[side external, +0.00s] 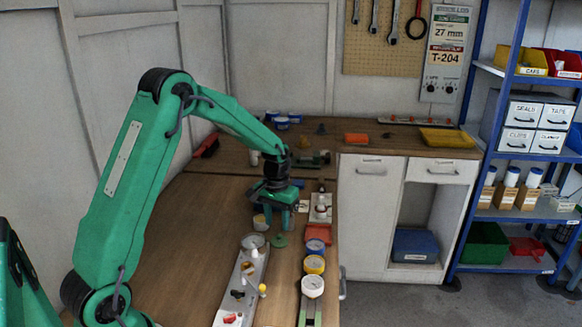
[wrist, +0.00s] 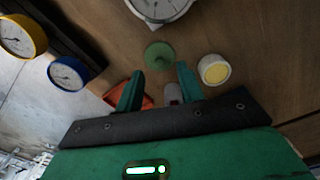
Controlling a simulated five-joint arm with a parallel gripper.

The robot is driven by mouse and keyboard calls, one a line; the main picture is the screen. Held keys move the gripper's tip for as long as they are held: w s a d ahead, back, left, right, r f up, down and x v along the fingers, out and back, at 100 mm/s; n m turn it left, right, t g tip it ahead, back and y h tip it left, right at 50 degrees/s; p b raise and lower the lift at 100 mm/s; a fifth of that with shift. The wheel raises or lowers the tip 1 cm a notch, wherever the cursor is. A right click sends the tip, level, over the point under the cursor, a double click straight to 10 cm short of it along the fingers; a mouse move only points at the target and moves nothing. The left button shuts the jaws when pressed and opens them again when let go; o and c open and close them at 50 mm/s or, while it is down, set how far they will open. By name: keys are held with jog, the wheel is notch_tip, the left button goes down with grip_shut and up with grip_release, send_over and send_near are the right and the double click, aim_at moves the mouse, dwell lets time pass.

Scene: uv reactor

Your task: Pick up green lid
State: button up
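The green lid (side external: 279,241) is a small flat disc with a knob, lying on the wooden bench. It also shows in the wrist view (wrist: 159,56), just beyond the fingertips and roughly centred between them. My gripper (side external: 280,228) points down above the bench, close to the lid. In the wrist view my gripper (wrist: 158,72) has its two green fingers spread apart, with nothing held. The lid looks clear of both fingers; the exact height of the fingertips above it cannot be told.
A cup with yellow contents (side external: 260,222) stands close left of my gripper. A round dial (side external: 253,241) sits on a pale plate (side external: 240,290). Blue (side external: 315,246), yellow (side external: 315,265) and white (side external: 313,287) gauges line the right, near a red-orange tray (side external: 317,234).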

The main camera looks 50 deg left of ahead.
aim_at(279, 235)
jog(key=shift+w+f, duration=0.2)
jog(key=shift+f, duration=2.4)
grip_shut()
